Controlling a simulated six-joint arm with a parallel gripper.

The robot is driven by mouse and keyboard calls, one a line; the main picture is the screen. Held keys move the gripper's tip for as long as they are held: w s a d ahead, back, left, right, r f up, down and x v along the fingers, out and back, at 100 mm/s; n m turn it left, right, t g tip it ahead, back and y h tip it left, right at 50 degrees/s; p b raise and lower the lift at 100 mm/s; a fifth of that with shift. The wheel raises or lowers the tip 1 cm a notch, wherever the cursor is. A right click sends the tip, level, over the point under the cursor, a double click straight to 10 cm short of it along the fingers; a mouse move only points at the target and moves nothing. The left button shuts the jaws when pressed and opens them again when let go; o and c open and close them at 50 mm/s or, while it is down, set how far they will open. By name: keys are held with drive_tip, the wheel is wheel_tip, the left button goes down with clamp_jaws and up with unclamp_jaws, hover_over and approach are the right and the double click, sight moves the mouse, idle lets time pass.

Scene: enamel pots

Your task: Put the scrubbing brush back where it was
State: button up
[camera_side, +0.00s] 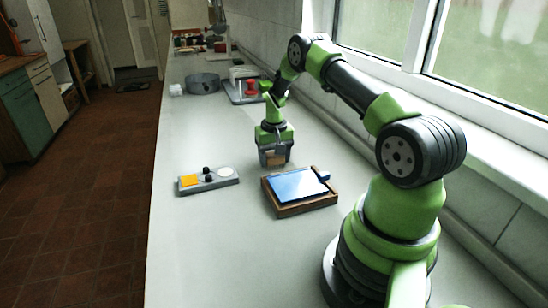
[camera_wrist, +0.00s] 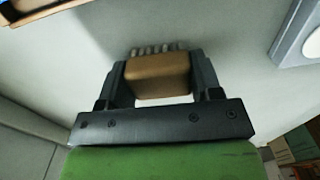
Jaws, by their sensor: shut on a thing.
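My gripper (camera_wrist: 158,80) is shut on the scrubbing brush (camera_wrist: 158,76), a tan block with a row of pale bristle tufts along one edge in the wrist view. In the side view my gripper (camera_side: 274,157) is low over the white counter, behind the wooden tray with the blue panel, and the brush shows as a small brown patch between the fingers. I cannot tell whether the brush touches the counter.
The wooden tray (camera_side: 308,209) with a blue panel (camera_side: 298,185) lies in front of my gripper. A grey board (camera_side: 222,182) with an orange square, black knobs and a white disc lies to the left. A grey pan (camera_side: 203,84) and a stand with a red thing (camera_side: 251,87) are farther back.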

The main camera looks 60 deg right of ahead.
sight(273, 155)
drive_tip(key=shift+f, duration=0.15)
drive_tip(key=o, duration=1)
drive_tip(key=shift+c, duration=0.2)
wheel_tip(273, 155, up, 13)
drive_tip(key=a+r+n+t, duration=0.2)
drive_tip(key=a+r, duration=0.9)
drive_tip(key=s+a+r+n+t, duration=0.1)
drive_tip(key=s+a+r+t, duration=0.2)
drive_tip(key=s+a+r, duration=0.5)
drive_tip(key=s+a+f+n+t+y, duration=0.1)
drive_tip(key=s+a+n+t+y, duration=0.1)
drive_tip(key=s+a, duration=0.6)
drive_tip(key=shift+s+a+f, duration=0.2)
drive_tip(key=shift+s+a, duration=0.2)
drive_tip(key=shift+s, duration=0.1)
